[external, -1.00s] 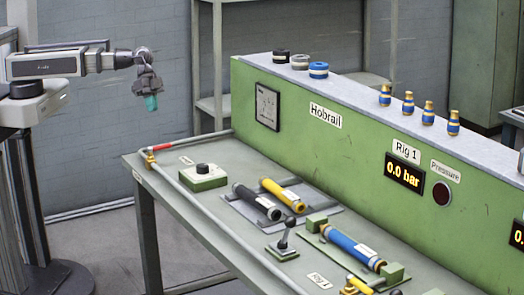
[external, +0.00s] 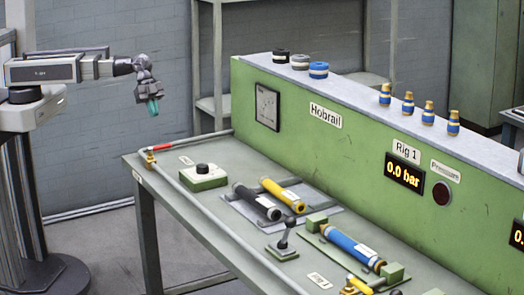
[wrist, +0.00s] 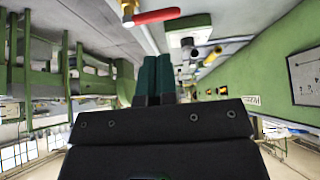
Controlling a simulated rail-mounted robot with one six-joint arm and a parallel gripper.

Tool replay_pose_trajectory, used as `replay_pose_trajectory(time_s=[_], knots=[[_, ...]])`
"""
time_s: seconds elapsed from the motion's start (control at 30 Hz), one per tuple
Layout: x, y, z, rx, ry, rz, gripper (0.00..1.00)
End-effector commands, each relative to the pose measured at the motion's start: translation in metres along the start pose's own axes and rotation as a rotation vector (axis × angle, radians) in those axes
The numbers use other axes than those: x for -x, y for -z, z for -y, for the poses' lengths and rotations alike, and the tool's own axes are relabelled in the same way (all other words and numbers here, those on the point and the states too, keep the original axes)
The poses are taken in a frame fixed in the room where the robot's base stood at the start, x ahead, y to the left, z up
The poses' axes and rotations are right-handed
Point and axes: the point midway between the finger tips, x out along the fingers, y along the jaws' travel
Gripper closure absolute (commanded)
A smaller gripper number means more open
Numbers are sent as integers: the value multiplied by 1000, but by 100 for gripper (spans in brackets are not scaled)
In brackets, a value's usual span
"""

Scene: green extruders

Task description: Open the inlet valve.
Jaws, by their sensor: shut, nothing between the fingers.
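The inlet valve is a brass fitting (external: 151,158) with a red lever handle (external: 161,147) on the grey pipe at the bench's far left corner. In the wrist view the red handle (wrist: 157,16) and brass body (wrist: 128,12) show at the top, beyond my fingertips. My gripper (external: 153,107), with teal fingers, hangs above and apart from the valve. In the wrist view its fingers (wrist: 156,72) are shut together with nothing between them.
A green box with a black knob (external: 203,176) sits right of the pipe. Black (external: 257,202) and yellow (external: 283,194) cylinders lie on a plate behind a black lever (external: 284,237). The green panel (external: 330,150) rises along the back, its display reading 0.0 bar (external: 404,175).

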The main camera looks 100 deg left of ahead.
Motion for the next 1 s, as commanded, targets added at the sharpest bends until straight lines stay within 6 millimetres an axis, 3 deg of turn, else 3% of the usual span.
replay_pose_trajectory(time_s=[0.03,0.1,0.4,0.57,1.0], knots=[[-22,-6,1,-2,-1,0,100],[-37,-6,1,-1,-2,0,100],[-92,-4,0,0,-1,0,100],[-101,-1,0,1,-1,0,100],[-101,2,-2,-6,-6,0,100]])
